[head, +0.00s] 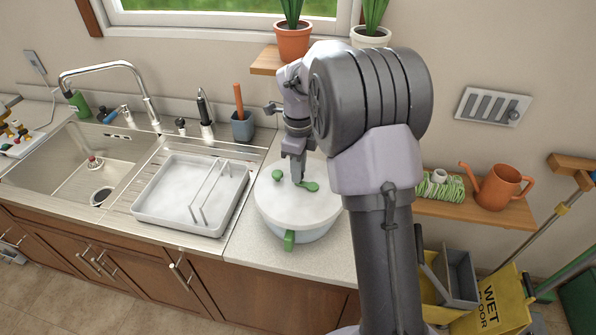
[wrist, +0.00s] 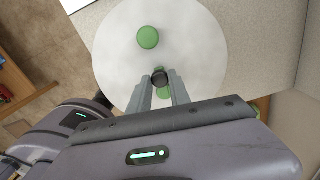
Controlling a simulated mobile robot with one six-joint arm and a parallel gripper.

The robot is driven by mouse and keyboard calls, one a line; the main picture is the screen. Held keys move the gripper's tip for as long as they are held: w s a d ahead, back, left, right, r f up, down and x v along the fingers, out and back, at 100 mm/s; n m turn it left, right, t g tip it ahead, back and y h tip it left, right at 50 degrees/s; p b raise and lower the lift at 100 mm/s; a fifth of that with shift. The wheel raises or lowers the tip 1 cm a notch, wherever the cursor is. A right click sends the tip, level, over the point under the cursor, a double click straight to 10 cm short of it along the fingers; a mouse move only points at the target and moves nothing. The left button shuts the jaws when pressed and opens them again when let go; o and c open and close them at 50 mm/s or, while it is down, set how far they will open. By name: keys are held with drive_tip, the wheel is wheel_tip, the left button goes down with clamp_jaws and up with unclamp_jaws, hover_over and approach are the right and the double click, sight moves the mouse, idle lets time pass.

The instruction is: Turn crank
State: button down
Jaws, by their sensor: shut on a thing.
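A round bowl (head: 318,236) with a broad white lid (head: 318,207) stands on the counter, with a green handle at its front. A green crank (head: 311,187) lies on the lid. A round green piece (head: 277,175) is on the lid to its left. My gripper (head: 297,178) reaches down to the lid and is shut on the crank. In the wrist view, a small dark knob (wrist: 160,78) sits between my fingertips, with green of the crank (wrist: 163,93) just behind it. The fingers partly hide the crank.
A white dish rack tray (head: 180,225) is left of the bowl, beside the steel sink (head: 70,165). A grey cup (head: 243,127) with an orange-handled tool stands behind. Potted plants (head: 293,40) are above. Counter around the bowl's front is clear.

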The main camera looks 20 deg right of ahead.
drive_tip(key=shift+w+d+m, duration=0.1)
drive_tip(key=shift+m, duration=0.2)
idle(0.4)
drive_tip(key=c, duration=1.2)
unclamp_jaws()
wheel_tip(320, 180, up, 18)
drive_tip(key=p, duration=0.5)
drive_tip(key=shift+f, duration=0.25)
